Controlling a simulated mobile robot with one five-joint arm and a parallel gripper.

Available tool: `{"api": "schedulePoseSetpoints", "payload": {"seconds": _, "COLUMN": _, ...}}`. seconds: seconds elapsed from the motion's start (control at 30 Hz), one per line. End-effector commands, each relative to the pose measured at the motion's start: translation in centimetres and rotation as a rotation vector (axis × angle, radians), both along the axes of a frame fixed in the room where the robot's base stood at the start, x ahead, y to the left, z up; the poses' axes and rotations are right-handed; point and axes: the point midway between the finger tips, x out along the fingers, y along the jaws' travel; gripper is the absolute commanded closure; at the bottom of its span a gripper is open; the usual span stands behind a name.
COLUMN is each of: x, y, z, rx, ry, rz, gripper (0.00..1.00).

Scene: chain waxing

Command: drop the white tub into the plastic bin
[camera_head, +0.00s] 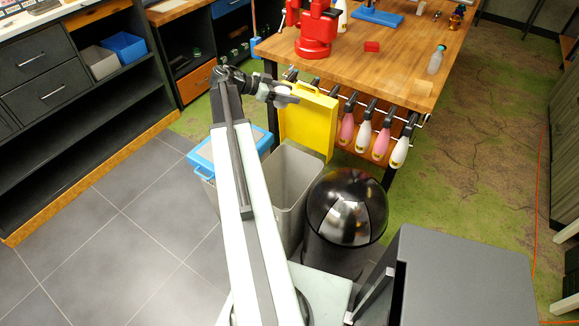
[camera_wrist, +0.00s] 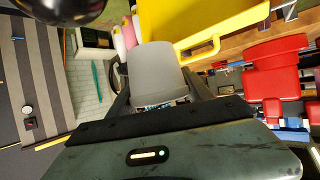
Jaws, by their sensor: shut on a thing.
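The white tub (camera_wrist: 153,72) is held between the two fingers of my gripper (camera_wrist: 158,92) in the wrist view. In the head view my gripper (camera_head: 277,92) is at the end of the outstretched arm, with the small pale tub (camera_head: 286,99) at its tip, beside a yellow case. The tub is clear of any surface below it. A grey open-topped plastic bin (camera_head: 288,178) stands on the floor, nearer to me than the gripper. My arm hides its left part, and I cannot see its bottom.
The yellow case (camera_head: 310,122) stands upright at the workbench (camera_head: 390,55) edge. A blue-lidded bin (camera_head: 205,152) stands left of the grey bin, and a black domed bin (camera_head: 346,207) right of it. Bottles (camera_head: 381,142) hang along the bench front. Tiled floor is clear at left.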

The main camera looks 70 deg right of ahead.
Motion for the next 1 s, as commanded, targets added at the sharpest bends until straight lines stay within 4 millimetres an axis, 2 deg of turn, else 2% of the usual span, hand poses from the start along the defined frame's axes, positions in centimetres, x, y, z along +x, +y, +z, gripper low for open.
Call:
{"api": "schedulePoseSetpoints", "payload": {"seconds": 0.03, "x": -0.3, "y": 0.0, "z": -5.1, "rx": 0.001, "ry": -0.001, "rz": 0.013, "gripper": 0.80}}
{"api": "schedulePoseSetpoints", "payload": {"seconds": 0.5, "x": -0.5, "y": -0.7, "z": -25.9, "rx": 0.000, "ry": 0.000, "rz": 0.170, "gripper": 0.80}}
{"api": "schedulePoseSetpoints", "payload": {"seconds": 0.6, "x": -0.5, "y": -0.8, "z": -29.5, "rx": -0.001, "ry": 0.001, "rz": 0.200, "gripper": 0.80}}
{"api": "schedulePoseSetpoints", "payload": {"seconds": 0.7, "x": -0.5, "y": -0.9, "z": -32.0, "rx": -0.002, "ry": 0.001, "rz": 0.225, "gripper": 0.80}}
{"api": "schedulePoseSetpoints", "payload": {"seconds": 0.8, "x": -0.4, "y": -1.0, "z": -33.3, "rx": -0.002, "ry": 0.002, "rz": 0.240, "gripper": 0.80}}
{"api": "schedulePoseSetpoints", "payload": {"seconds": 1.0, "x": -0.4, "y": -1.1, "z": -33.5, "rx": -0.003, "ry": 0.003, "rz": 0.250, "gripper": 0.80}}
